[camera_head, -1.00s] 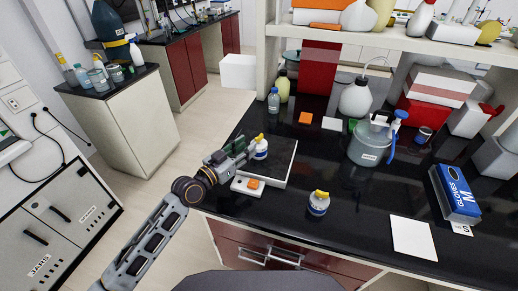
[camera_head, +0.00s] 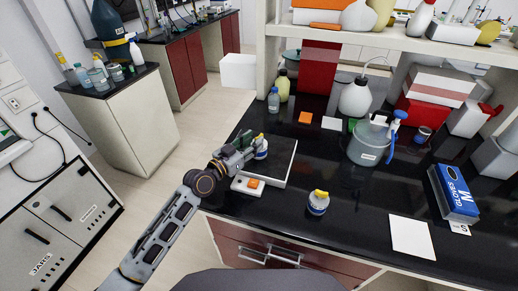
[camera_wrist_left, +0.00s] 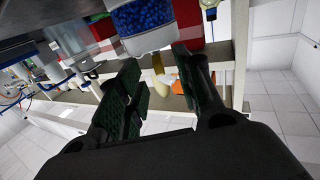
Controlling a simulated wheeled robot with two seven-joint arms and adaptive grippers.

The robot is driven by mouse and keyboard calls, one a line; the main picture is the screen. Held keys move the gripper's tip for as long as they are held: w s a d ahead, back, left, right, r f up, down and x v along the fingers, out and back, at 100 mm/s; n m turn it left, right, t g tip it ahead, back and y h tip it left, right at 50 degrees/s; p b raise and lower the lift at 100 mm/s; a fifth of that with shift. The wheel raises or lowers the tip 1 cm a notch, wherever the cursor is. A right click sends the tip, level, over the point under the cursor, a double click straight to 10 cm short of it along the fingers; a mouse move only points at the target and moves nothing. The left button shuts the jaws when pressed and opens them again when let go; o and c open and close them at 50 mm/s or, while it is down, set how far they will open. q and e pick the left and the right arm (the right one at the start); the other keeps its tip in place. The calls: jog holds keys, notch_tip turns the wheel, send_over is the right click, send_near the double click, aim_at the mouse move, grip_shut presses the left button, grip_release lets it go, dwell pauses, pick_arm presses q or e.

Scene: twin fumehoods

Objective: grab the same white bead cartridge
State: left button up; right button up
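A white cartridge (camera_head: 261,151) with a blue band and yellow cap stands on a flat device with a dark top plate (camera_head: 279,160) on the black bench. In the left wrist view, a container with blue beads (camera_wrist_left: 144,22), apparently this cartridge, is just beyond the fingertips. My left gripper (camera_head: 246,147) is beside the cartridge on its left and partly covers it. Its fingers (camera_wrist_left: 160,62) are apart with nothing between them. A similar cartridge (camera_head: 318,204) with a yellow cap stands on the bench closer to me. No white beads are distinguishable. My right gripper is not in view.
The device has a white front panel with an orange button (camera_head: 253,183). A large bottle (camera_head: 355,98), a bucket-like container (camera_head: 370,142) and a blue glove box (camera_head: 455,193) stand farther right. A white sheet (camera_head: 412,236) lies at the front right. Bench around the nearer cartridge is clear.

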aim_at(259, 136)
pick_arm(q)
jog(key=x, duration=0.2)
jog(key=shift+w+d+r, duration=0.15)
jog(key=shift+w, duration=0.1)
jog(key=shift+w+d+p, duration=0.35)
jog(key=shift+w+d, duration=0.1)
jog(key=shift+w, duration=0.05)
jog(key=c, duration=0.3)
grip_shut()
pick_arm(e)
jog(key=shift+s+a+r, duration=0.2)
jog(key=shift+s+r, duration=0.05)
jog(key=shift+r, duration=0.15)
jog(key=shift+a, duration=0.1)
